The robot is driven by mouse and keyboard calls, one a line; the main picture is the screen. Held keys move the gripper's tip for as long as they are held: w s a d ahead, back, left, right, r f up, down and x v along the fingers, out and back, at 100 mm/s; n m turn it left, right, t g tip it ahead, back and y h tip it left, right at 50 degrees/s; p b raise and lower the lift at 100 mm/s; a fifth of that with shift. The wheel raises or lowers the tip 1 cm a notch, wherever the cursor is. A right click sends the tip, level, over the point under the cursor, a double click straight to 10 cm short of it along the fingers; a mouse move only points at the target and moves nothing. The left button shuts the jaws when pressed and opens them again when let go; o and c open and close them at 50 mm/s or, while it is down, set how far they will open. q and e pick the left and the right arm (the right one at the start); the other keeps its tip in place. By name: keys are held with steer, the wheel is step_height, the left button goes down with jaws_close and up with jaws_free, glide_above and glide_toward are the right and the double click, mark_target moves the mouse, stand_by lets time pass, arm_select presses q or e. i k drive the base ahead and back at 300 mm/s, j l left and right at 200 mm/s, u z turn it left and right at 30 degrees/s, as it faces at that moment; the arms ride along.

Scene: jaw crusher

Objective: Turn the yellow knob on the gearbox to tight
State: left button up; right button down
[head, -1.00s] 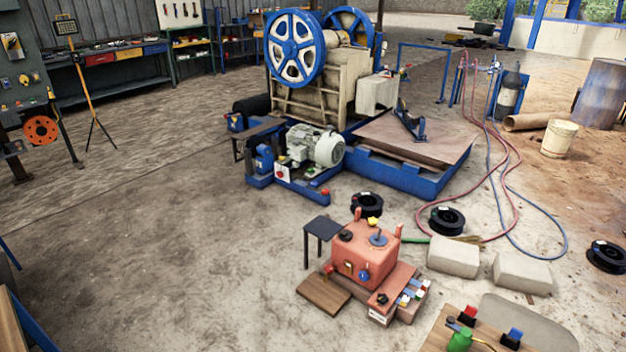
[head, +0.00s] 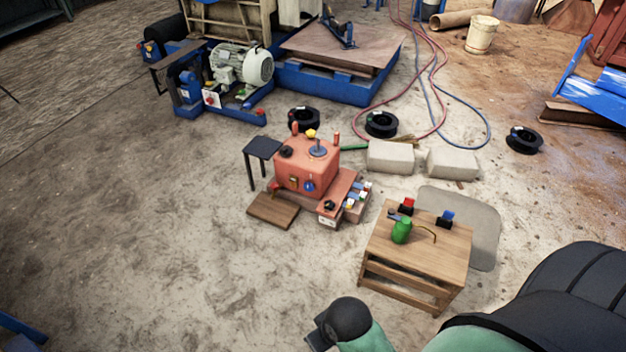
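The gearbox (head: 306,172) is an orange-red box standing on the floor near the middle of the head view. A small yellow knob (head: 311,133) sits on its top, towards the back, beside a grey-blue disc-shaped fitting (head: 318,149). A dark cap (head: 286,152) is on the top at the left, and a blue fitting (head: 309,184) is on the front face. The knob is too small to tell how far it is turned. Part of my arm shows at the bottom right, well short of the gearbox. Neither gripper can be made out.
A wooden table (head: 426,258) with a green item (head: 401,230) stands right of the gearbox. A small dark stool (head: 263,147) stands left of it, with a wooden board (head: 273,210) on the floor in front. Pale blocks (head: 391,157) lie behind right. The floor at left is clear.

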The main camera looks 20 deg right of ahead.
mark_target(310, 134)
steer(key=i+z, duration=0.15)
steer(key=z, duration=0.3)
steer(key=i+z, duration=0.2)
steer(key=z, duration=0.25)
steer(key=i+j+z, duration=0.15)
steer(key=i+j, duration=0.2)
steer(key=i+j+z, duration=0.15)
steer(key=i+j, duration=0.2)
steer(key=i+j+z, duration=0.15)
steer(key=i+j, duration=0.25)
steer(key=i+j+z, duration=0.15)
steer(key=i+j, duration=0.15)
steer(key=j, duration=0.15)
steer(key=i+j+z, duration=0.15)
steer(key=i+j, duration=0.15)
steer(key=j, duration=0.2)
steer(key=i+j, duration=0.35)
steer(key=j, duration=0.25)
